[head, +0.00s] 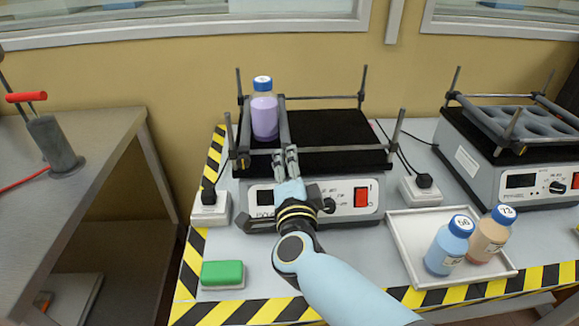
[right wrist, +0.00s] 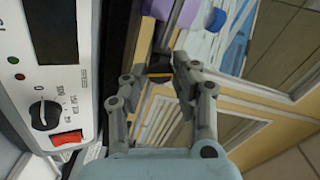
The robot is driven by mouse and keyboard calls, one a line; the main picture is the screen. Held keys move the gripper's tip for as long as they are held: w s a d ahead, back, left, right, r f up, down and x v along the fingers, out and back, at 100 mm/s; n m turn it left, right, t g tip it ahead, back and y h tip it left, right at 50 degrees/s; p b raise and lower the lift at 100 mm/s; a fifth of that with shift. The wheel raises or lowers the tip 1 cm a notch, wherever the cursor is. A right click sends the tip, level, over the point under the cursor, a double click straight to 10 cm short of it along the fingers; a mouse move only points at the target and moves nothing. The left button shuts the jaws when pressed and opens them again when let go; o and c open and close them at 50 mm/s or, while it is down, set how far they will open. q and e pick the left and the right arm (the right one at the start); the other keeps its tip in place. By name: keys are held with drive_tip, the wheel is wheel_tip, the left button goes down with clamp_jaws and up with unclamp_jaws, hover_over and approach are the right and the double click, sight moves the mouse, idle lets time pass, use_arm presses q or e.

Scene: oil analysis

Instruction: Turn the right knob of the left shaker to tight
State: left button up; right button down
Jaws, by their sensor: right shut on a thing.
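The left shaker (head: 320,172) has a black top and a grey front panel. A bottle of purple liquid with a blue cap (head: 264,108) stands upright at its left, between two clamp bars. My right gripper (head: 285,157) reaches over the front panel to the front end of the bar right of the bottle. In the right wrist view its fingertips (right wrist: 158,76) are closed around the small dark right knob (right wrist: 159,71), which has a yellow mark. The fingers hide most of this knob in the head view. The left knob (head: 243,163) is at the front left corner. My left gripper is not in view.
A white tray (head: 407,250) at the right holds a blue bottle (head: 447,247) and a brown bottle (head: 490,236). A green sponge (head: 222,273) lies front left. Another shaker (head: 510,165) stands at the right. Upright rods (head: 397,130) rise at the left shaker's corners.

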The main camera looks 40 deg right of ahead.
drive_tip(key=shift+f+m+b, duration=0.1)
drive_tip(key=shift+m+b, duration=0.5)
drive_tip(key=shift+m, duration=1.3)
drive_tip(key=c, duration=1)
unclamp_jaws()
drive_tip(key=shift+c, duration=0.2)
